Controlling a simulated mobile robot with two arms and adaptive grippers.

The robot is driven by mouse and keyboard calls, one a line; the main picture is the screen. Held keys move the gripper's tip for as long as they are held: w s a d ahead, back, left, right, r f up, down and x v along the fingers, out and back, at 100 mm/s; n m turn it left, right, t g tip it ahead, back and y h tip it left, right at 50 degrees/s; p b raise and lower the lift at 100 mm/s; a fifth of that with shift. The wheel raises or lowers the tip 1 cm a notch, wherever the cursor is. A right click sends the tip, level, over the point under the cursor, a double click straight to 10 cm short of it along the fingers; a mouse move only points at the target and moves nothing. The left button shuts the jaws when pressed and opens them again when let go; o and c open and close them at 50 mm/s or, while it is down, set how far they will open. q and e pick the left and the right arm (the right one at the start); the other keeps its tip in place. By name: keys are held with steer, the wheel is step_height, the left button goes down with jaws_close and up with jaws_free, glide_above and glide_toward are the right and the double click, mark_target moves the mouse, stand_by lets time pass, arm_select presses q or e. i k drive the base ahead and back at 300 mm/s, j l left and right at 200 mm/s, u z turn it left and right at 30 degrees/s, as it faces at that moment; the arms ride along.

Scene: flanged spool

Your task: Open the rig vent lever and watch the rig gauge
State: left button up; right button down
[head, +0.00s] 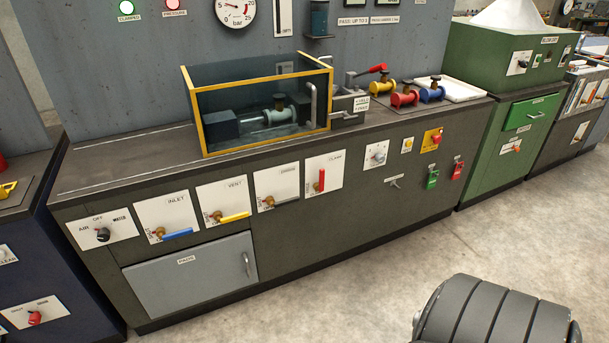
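The vent lever (235,217) has a yellow handle on a white plate marked VENT, on the front of the dark rig bench. Its handle lies roughly level, pointing right. The rig gauge (236,12) is a round white dial in bar on the grey back panel. Its top is cut off by the picture edge, and the needle reading is too small to tell exactly. Neither of my grippers is in view, and nothing touches the lever.
The blue inlet lever (178,234) is left of the vent, the drain lever (269,202) and red clamp lever (321,180) right. A yellow-framed clear tank (262,130) stands on the bench.

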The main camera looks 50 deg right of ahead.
mark_target(217, 215)
steer(key=z, duration=0.95)
